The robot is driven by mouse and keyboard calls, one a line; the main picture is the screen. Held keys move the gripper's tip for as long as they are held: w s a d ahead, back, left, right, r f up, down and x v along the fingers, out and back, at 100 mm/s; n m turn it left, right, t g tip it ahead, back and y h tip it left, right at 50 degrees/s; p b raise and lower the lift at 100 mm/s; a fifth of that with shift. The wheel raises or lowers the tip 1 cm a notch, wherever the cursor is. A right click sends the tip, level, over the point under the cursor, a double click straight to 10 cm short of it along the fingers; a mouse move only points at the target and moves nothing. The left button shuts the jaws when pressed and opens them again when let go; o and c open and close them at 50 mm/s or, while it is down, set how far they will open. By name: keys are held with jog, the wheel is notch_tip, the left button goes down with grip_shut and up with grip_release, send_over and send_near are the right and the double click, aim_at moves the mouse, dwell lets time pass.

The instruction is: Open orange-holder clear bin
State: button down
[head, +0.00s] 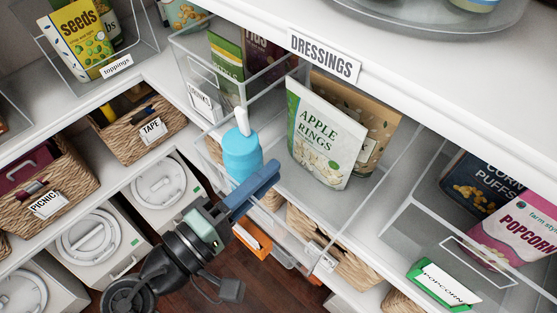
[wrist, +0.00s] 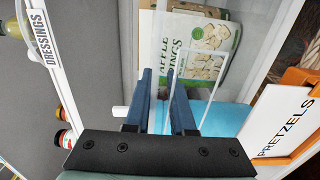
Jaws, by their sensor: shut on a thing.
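The clear bin (head: 375,200) has an orange label holder (head: 252,240) low on its front. In the wrist view the holder (wrist: 290,120) carries a PRETZELS label. The bin's front appears to stand further out than the neighbouring bins. An APPLE RINGS bag (head: 322,135) and a light-blue bottle (head: 242,157) with a white top show in the bin area. My gripper (head: 262,182) is at the bin's front. In the wrist view its dark blue fingers (wrist: 166,100) straddle the edge of the rectangular handle cutout. Their exact contact is partly hidden.
A clear bin (head: 213,100) stands on the left. Another, with a green POPCORN holder (head: 440,285), is on the right. The shelf edge with the DRESSINGS label (head: 325,57) runs above. Wicker baskets (head: 150,132) and white lidded containers (head: 95,240) sit lower left.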

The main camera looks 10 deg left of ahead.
jog(key=shift+a, duration=0.1)
jog(key=c, duration=0.8)
grip_release()
jog(key=shift+o, duration=0.2)
jog(key=shift+s, duration=0.1)
jog(key=v, duration=1.2)
jog(key=shift+s+a, duration=0.2)
jog(key=shift+s, duration=0.15)
